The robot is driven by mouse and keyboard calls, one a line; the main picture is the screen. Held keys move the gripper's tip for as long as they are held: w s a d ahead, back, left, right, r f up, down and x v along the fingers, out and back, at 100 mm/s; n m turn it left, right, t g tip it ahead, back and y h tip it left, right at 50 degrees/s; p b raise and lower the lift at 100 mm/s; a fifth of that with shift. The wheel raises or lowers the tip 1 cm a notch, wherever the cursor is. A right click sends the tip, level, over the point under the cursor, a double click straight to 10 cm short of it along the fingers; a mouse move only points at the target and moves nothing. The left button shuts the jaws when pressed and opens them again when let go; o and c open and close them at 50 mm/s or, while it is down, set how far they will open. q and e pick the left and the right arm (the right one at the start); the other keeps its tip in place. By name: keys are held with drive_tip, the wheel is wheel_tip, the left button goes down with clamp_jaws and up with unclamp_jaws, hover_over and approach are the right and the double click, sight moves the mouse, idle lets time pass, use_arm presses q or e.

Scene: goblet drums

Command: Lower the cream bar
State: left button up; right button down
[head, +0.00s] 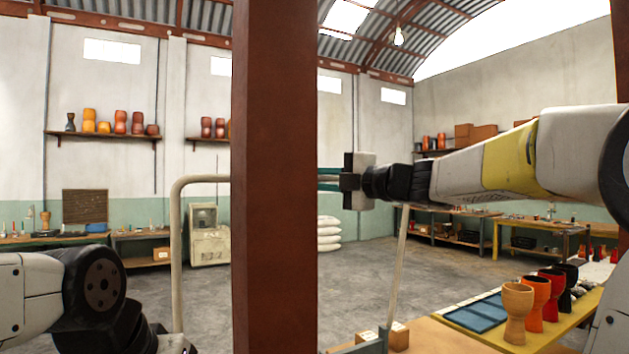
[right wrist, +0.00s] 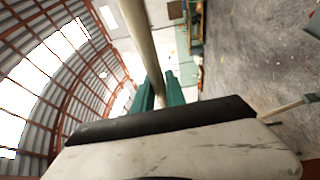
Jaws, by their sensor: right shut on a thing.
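The cream bar (head: 205,178) is a bent tube in the head view. It rises on the left, turns at the top and runs right behind a dark red post. A thin slanted cream rod (head: 398,265) stands right of the post; whether it joins the bar is hidden by my wrist. My right gripper (head: 328,180) points left, level with the bar's top, its teal fingertips hidden by the post. In the right wrist view the bar (right wrist: 140,35) runs between the teal fingers (right wrist: 160,95), which are shut on it. My left gripper is out of view.
The dark red post (head: 274,180) blocks the middle of the head view. A yellow table (head: 560,325) at the lower right holds several goblet drums (head: 517,310) and blue trays. Cardboard boxes (head: 398,337) sit low near the rod. The grey floor beyond is open.

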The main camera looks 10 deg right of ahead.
drive_tip(key=w+a+f, duration=0.1)
drive_tip(key=w+a, duration=0.2)
drive_tip(key=w, duration=0.5)
drive_tip(key=w+a+f+g+h, duration=0.1)
drive_tip(key=w+a, duration=0.2)
drive_tip(key=w, duration=0.5)
drive_tip(key=w+a+f+m, duration=0.1)
drive_tip(key=w+a, duration=0.3)
drive_tip(key=w, duration=0.4)
drive_tip(key=shift+w+f+g+h, duration=0.35)
drive_tip(key=shift+f+g+h, duration=0.05)
drive_tip(key=shift+f, duration=0.1)
drive_tip(key=shift+a, duration=0.1)
drive_tip(key=c, duration=1.4)
unclamp_jaws()
drive_tip(key=shift+o, duration=0.2)
drive_tip(key=shift+r, duration=0.1)
drive_tip(key=shift+s, duration=0.1)
drive_tip(key=v, duration=0.7)
drive_tip(key=shift+s+d, duration=0.2)
drive_tip(key=shift+d, duration=0.1)
